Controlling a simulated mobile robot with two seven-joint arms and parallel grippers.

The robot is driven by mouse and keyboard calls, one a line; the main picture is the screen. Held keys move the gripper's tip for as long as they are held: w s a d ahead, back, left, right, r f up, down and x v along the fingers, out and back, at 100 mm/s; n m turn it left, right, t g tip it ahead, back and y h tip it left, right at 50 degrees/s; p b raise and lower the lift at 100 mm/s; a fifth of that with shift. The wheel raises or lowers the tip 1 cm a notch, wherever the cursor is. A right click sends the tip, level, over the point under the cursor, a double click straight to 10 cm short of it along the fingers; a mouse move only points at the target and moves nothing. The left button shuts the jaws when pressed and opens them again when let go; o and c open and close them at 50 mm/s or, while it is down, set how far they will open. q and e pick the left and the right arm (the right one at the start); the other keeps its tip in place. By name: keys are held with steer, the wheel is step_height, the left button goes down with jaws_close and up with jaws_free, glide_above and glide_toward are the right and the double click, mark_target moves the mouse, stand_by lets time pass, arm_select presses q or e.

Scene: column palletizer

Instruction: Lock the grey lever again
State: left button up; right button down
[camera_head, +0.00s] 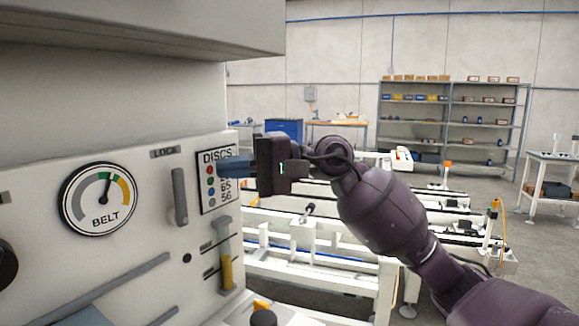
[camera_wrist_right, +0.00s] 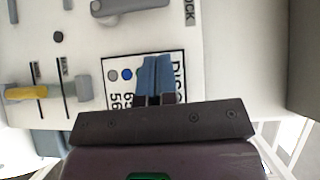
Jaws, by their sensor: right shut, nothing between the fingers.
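The grey lever (camera_head: 180,197) stands about upright on the pale machine panel, just below the LOCK label (camera_head: 164,152). It also shows at the top edge of the right wrist view (camera_wrist_right: 130,12), partly cut off. My right gripper (camera_head: 232,166) is in front of the DISCS card (camera_head: 217,197), to the right of the lever and apart from it. Its blue fingers are shut with nothing between them, and they show over the card in the right wrist view (camera_wrist_right: 157,76). My left gripper is not in view.
The BELT gauge (camera_head: 98,199) is left of the lever. A slider with a yellow part (camera_head: 226,270) sits below the card. An overhanging housing (camera_head: 140,25) is above the panel. White conveyor frames (camera_head: 300,250) stand to the right, with shelves (camera_head: 450,120) far behind.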

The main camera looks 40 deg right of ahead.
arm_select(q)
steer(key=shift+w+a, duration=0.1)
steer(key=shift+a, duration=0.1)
arm_select(e)
steer(key=v, duration=0.9)
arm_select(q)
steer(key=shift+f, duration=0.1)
arm_select(e)
steer(key=shift+s+a+f, duration=0.1)
steer(key=shift+a, duration=0.05)
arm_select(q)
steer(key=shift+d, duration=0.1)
